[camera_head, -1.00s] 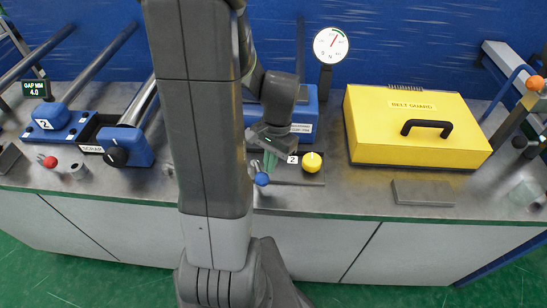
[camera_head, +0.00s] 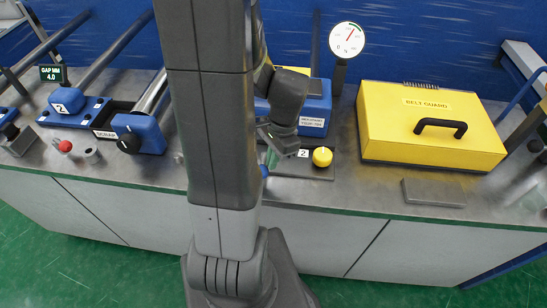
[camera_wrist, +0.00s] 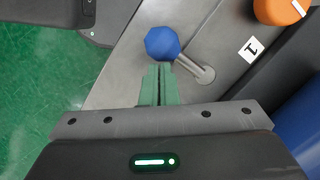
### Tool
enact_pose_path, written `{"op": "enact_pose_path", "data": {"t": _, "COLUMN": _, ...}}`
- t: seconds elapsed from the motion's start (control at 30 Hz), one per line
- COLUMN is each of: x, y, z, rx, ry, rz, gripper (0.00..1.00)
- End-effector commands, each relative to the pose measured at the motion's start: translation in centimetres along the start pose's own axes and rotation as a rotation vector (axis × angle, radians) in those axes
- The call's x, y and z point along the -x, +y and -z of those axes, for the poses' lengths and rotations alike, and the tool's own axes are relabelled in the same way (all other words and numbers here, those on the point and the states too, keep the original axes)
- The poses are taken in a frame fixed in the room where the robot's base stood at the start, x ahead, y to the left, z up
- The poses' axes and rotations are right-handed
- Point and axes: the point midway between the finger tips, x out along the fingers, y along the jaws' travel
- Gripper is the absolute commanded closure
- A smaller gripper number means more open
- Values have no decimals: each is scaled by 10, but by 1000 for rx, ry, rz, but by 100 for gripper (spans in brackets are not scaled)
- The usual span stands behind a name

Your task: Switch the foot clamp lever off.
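A lever with a blue ball knob (camera_wrist: 162,43) and a short metal arm shows in the wrist view, its pivot on the grey bench top. No readable name marks it as the foot clamp lever. In the head view only part of the blue knob (camera_head: 264,170) shows beside my arm. My gripper (camera_wrist: 159,68) has its green fingers together with nothing between them. The fingertips point at the blue knob and lie just short of it in the picture; I cannot tell whether they touch. In the head view my gripper (camera_head: 268,158) is mostly hidden behind my arm.
An orange knob (camera_wrist: 283,10) sits by a "1" label. A yellow knob (camera_head: 322,157) sits by a "2" label. A yellow belt guard box (camera_head: 430,150), a grey block (camera_head: 434,193) and a dial gauge (camera_head: 347,40) stand right. A red-knobbed lever (camera_head: 65,146) is left.

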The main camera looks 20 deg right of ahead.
Motion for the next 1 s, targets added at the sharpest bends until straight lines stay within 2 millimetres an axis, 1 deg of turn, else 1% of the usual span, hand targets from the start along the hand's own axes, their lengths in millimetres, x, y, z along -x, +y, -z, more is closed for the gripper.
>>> {"op": "enact_pose_path", "data": {"t": 0.3, "x": -1, "y": 2, "z": -2, "rx": -1, "ry": -7, "rz": -4, "gripper": 100}}
{"op": "enact_pose_path", "data": {"t": 0.47, "x": 4, "y": 1, "z": -2, "rx": 0, "ry": -6, "rz": -4, "gripper": 100}}
{"op": "enact_pose_path", "data": {"t": 0.67, "x": 23, "y": 0, "z": -4, "rx": 1, "ry": -3, "rz": -2, "gripper": 100}}
{"op": "enact_pose_path", "data": {"t": 1.0, "x": 70, "y": -3, "z": -7, "rx": 5, "ry": -2, "rz": -1, "gripper": 100}}
